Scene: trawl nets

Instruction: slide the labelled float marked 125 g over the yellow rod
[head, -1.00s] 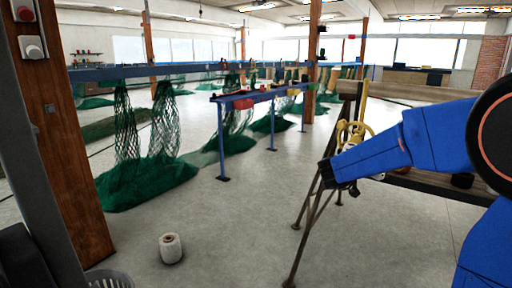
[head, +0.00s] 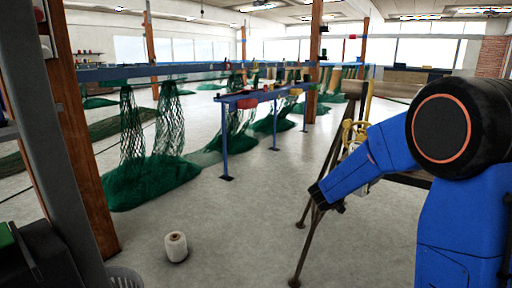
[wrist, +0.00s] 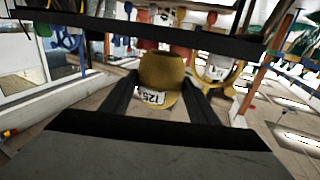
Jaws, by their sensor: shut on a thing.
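A mustard-yellow float (wrist: 160,72) with a white label reading 125, upside down in the wrist view, sits between the dark fingers of my gripper (wrist: 157,90). The gripper is shut on it. In the head view the dark end of my arm (head: 321,196) is in front of a wooden stand, and the float cannot be made out there. A thin yellow upright (head: 369,97), which looks like the yellow rod, rises by the top of the stand, above and right of the arm's end. Its lower part is hard to separate from the yellow coils.
The wooden stand (head: 356,90) has splayed legs and yellow coils (head: 352,136) hanging on it. A blue rail bench (head: 250,97) and green nets (head: 150,180) stand to the left. A white twine spool (head: 176,247) is on the floor. The middle floor is clear.

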